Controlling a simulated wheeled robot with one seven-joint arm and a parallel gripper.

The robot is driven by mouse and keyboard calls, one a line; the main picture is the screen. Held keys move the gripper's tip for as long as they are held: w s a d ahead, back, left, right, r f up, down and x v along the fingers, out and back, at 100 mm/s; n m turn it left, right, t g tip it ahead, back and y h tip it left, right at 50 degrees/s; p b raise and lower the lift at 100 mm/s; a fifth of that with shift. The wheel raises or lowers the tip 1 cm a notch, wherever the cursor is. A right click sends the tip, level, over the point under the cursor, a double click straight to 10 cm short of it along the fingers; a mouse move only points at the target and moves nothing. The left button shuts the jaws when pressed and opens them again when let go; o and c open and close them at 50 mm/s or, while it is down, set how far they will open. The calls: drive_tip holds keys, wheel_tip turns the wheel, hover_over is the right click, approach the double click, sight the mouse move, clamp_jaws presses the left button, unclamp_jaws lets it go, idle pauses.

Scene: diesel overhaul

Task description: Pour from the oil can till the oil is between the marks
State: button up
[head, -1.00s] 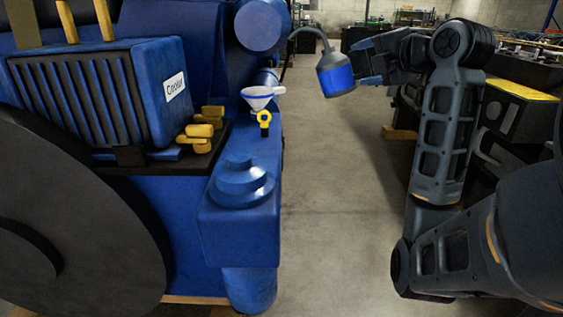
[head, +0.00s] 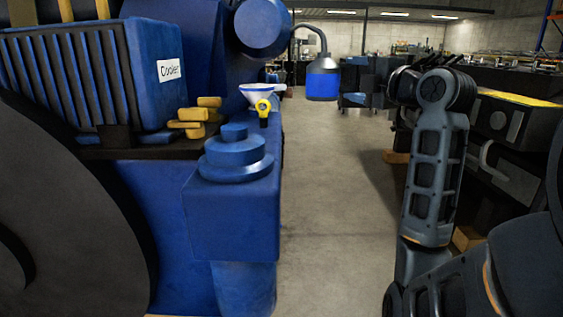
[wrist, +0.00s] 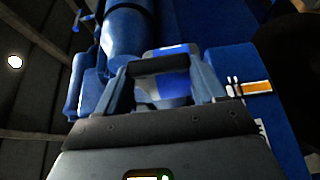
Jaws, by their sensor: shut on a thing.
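The oil can (head: 322,84), grey on top with a blue lower body, is held up in the aisle to the right of the engine. It is about upright, its thin spout curving up and over to the left. My gripper (head: 345,88) is shut on it from the right; in the wrist view the fingers (wrist: 165,82) close around the can's blue and grey body (wrist: 163,88). The white funnel (head: 258,97) stands on the blue engine, left of and below the spout tip. A yellow ring handle (head: 263,107) is in front of it. No oil stream shows.
The blue engine fills the left, with a box labelled Cooler (head: 150,75), yellow fittings (head: 197,118) and a stepped round cap (head: 235,150). An orange strip with pale marks (wrist: 255,87) shows in the wrist view. The aisle floor (head: 330,200) is clear; dark machinery stands right.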

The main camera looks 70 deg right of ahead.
idle(0.3)
wheel_tip(320, 180, up, 3)
drive_tip(key=shift+p, duration=1.2)
